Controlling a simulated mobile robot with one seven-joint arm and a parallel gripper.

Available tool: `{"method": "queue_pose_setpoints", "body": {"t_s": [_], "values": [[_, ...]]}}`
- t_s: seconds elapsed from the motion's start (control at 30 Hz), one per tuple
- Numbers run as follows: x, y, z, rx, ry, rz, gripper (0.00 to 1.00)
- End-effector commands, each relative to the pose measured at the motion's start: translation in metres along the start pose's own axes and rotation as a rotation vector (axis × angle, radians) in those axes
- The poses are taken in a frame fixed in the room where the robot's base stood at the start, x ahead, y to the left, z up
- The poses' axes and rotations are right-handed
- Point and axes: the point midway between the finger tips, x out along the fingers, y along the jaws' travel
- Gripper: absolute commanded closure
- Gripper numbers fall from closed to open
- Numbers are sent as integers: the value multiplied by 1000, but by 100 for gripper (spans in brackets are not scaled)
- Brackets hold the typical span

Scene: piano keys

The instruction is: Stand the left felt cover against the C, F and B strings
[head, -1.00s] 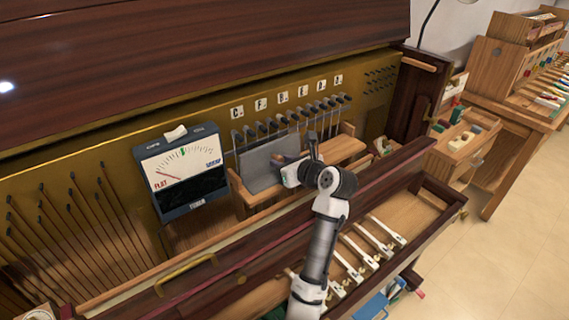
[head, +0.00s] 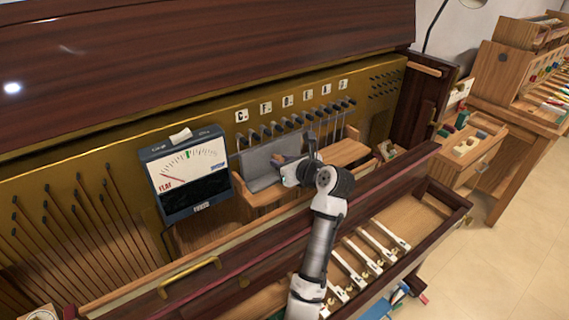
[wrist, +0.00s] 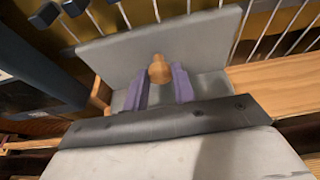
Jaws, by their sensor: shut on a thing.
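The left felt cover (head: 262,160) is a grey panel with a lower ledge. It stands on a wooden shelf, tilted back, in front of the strings under the left letter labels, C (head: 241,116) and F (head: 265,108) among them. My gripper (head: 292,160) is shut on its round wooden knob (wrist: 159,68). In the wrist view, my purple fingers (wrist: 160,85) flank the knob and the grey panel (wrist: 205,40) spans behind them. Strings show past its top edge and to its right. I cannot tell whether its back touches them.
A dark tuner meter (head: 186,172) stands close to the cover's left. The wooden shelf (head: 342,153) is bare to the right, before more strings. A dark wooden rail (head: 240,280) runs in front, under my arm.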

Motion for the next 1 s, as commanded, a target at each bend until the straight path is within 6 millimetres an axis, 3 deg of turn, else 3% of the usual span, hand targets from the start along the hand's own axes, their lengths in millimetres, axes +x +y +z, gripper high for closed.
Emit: {"method": "queue_pose_setpoints", "body": {"t_s": [0.17,0.2,0.37,0.67,1.0], "values": [[4,0,2,-1,-1,0,100],[4,0,2,0,-1,0,70],[3,0,1,0,-1,0,49],[2,0,0,1,1,0,48],[-30,0,-3,1,0,-2,48]]}}
